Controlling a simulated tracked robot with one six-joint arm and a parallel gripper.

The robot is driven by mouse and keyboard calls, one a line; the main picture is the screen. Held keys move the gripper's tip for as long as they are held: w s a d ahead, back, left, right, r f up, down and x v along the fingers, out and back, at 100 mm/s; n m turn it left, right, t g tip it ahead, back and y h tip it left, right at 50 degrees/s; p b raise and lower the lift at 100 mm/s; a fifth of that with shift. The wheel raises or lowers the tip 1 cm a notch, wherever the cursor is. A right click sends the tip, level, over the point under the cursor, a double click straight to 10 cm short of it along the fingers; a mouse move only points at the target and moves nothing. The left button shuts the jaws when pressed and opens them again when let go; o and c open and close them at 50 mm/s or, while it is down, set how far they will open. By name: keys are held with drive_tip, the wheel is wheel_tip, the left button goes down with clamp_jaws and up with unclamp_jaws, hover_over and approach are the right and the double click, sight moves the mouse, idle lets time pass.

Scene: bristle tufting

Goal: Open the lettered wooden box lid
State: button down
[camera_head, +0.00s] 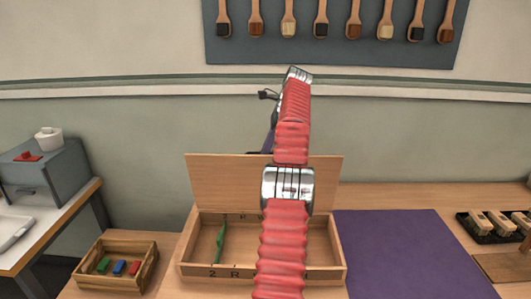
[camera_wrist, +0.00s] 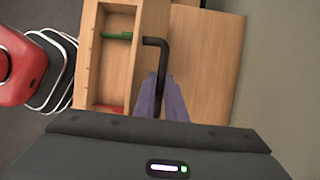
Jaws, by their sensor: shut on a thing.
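The lettered wooden box (camera_head: 205,274) stands on the bench, with dark characters including "2 R" on its front. Its lid (camera_head: 225,175) is raised, standing up at the back edge, and the inside of the box is exposed. In the wrist view the lid (camera_wrist: 208,60) is the broad plank right of the open box (camera_wrist: 85,55). My gripper (camera_wrist: 162,88), with purple fingers, is shut on a black bent handle (camera_wrist: 155,43) by the lid. In the head view my red arm covers part of the box and lid, and the fingertips are hidden behind the lid.
A green item (camera_head: 221,243) lies inside the box. A small crate (camera_head: 98,283) of coloured blocks stands left. A purple mat (camera_head: 405,250) lies right, with a dark rack (camera_head: 480,232) beyond it. Brushes hang on a wall board (camera_head: 335,52).

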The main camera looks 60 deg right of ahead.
drive_tip(key=shift+w+d+f, duration=0.15)
drive_tip(key=shift+f, duration=0.25)
drive_tip(key=c, duration=2.1)
unclamp_jaws()
drive_tip(key=shift+o, duration=1.4)
drive_tip(key=shift+r, duration=0.1)
drive_tip(key=shift+r, duration=0.1)
